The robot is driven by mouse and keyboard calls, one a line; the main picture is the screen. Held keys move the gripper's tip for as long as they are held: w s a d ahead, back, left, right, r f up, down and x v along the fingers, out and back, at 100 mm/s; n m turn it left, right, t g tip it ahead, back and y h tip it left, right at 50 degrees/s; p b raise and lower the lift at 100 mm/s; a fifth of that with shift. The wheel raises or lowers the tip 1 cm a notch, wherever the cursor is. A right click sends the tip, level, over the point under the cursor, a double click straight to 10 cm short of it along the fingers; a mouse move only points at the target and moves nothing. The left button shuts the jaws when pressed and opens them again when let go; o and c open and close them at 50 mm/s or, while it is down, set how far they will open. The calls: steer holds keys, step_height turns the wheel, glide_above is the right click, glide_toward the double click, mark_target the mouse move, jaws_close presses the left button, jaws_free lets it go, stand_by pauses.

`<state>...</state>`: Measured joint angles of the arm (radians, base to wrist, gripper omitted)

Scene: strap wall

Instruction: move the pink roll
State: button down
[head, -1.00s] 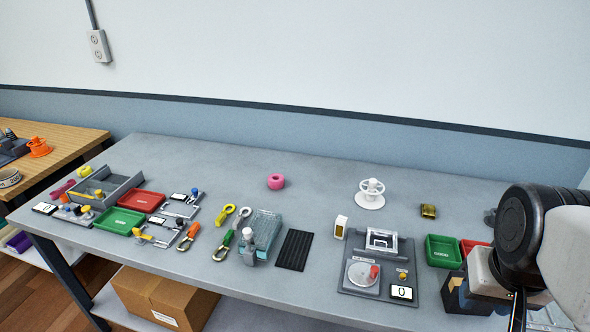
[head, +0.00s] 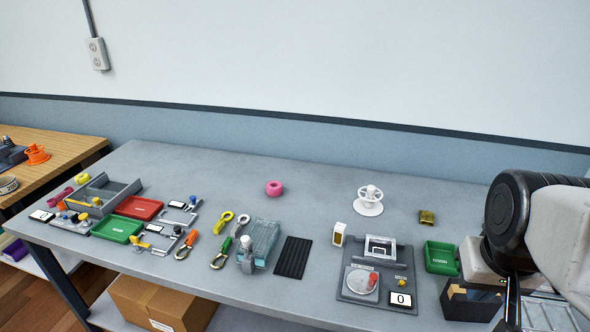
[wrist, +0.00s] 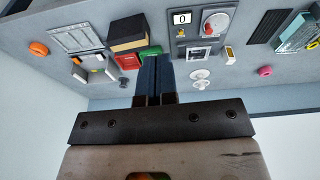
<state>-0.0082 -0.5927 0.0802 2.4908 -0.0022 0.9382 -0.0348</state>
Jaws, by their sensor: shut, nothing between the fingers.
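The pink roll (head: 274,188) lies on the grey table toward the back, left of the white spool stand. It also shows in the wrist view (wrist: 265,71) at the right. My gripper (wrist: 153,60) shows in the wrist view as dark fingers close together, shut and empty. It is well apart from the pink roll. In the head view my arm covers the right end of the table and the fingertips are hard to make out there.
A black mat (head: 293,257) and a clear bin (head: 262,240) stand in front of the roll. The table around the roll is clear.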

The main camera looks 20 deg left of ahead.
steer(key=w+a+f+n, duration=0.1)
steer(key=w+a+n, duration=0.3)
steer(key=w, duration=0.7)
steer(key=w+a+n+g+y, duration=0.1)
steer(key=w+a+n, duration=0.1)
steer(key=w+a, duration=0.65)
steer(key=w+a+f+n, duration=0.1)
steer(key=w+a+n, duration=0.2)
steer(key=w, duration=1)
steer(key=w+a+f+n, duration=0.2)
steer(key=w+a+f, duration=0.4)
steer(key=a, duration=0.1)
steer(key=w+a+f+n+g, duration=0.1)
steer(key=w+a+f+n, duration=0.2)
steer(key=w+a+f, duration=0.4)
steer(key=w+a+f+n+y, duration=0.1)
steer(key=w+a+f+n, duration=0.2)
steer(key=w+a+f, duration=0.4)
steer(key=shift+a+f+g, duration=0.1)
steer(key=shift+a+g, duration=0.2)
steer(key=shift+a, duration=0.45)
steer(key=shift+w+a+f, duration=0.2)
steer(key=shift+f, duration=0.05)
steer(key=shift+a, duration=0.1)
